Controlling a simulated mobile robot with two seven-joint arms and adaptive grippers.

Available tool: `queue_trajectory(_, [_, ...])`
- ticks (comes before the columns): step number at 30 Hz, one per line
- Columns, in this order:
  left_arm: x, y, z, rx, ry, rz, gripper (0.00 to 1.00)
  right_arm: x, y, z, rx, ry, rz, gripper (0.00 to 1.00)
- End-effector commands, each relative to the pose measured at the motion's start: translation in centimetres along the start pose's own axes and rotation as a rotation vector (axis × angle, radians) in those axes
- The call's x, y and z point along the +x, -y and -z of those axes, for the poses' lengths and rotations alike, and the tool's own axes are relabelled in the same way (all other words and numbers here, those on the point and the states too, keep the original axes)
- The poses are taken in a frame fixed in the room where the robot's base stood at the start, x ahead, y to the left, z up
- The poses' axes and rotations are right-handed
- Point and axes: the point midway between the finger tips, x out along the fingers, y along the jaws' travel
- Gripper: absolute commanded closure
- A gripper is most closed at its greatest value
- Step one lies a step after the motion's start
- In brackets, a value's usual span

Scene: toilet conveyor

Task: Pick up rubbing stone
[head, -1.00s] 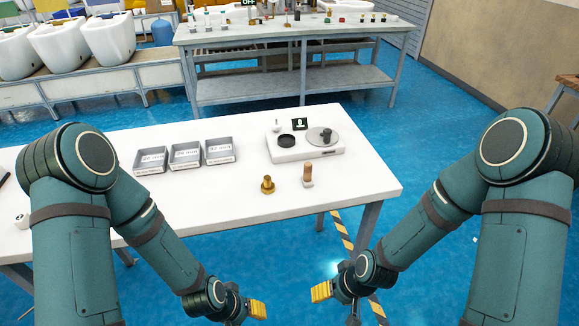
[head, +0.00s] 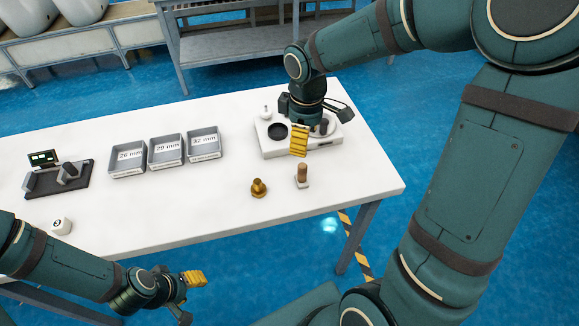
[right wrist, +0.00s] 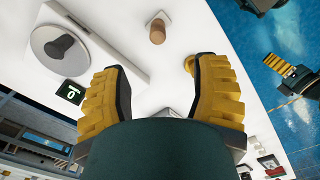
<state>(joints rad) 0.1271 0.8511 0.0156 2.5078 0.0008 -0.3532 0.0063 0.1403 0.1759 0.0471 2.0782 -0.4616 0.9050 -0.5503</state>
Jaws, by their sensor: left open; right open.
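The likely rubbing stone, a brown cylindrical handle on a small pale base (head: 302,175), stands upright near the table's front right. It also shows at the top of the right wrist view (right wrist: 157,31). A brass piece (head: 258,189) stands just left of it, partly hidden by a finger in the right wrist view. My right gripper (head: 300,141) is open and empty above the table, just behind the handle and over the white two-station device. Its yellow fingers are spread in the right wrist view (right wrist: 160,100). My left gripper (head: 193,279) is open and empty, off the table's front edge.
The white table (head: 190,225) holds the white device (head: 270,150) with a dark round recess. Grey trays (head: 127,158) labelled 26, 29 and 32 mm stand to the left. The front middle is clear.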

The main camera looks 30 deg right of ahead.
Motion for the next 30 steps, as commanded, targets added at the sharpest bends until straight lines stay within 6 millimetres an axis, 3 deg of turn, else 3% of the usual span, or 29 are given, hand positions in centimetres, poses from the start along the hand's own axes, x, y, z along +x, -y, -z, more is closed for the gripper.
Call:
queue_trajectory(12, [1.7, 0.7, -0.5, 0.004, 0.010, -0.001, 0.53, 7.3, 0.1, 0.0, 0.001, 0.004, 0.005, 0.39])
queue_trajectory(22, [2.2, 0.8, -0.4, 0.004, 0.007, -0.001, 0.53, 9.3, -0.1, 0.1, 0.001, 0.002, 0.004, 0.39])
queue_trajectory(30, [3.4, 1.3, -0.3, 0.005, 0.001, -0.001, 0.53, 13.1, -0.5, 0.2, 0.002, 0.003, 0.005, 0.39])
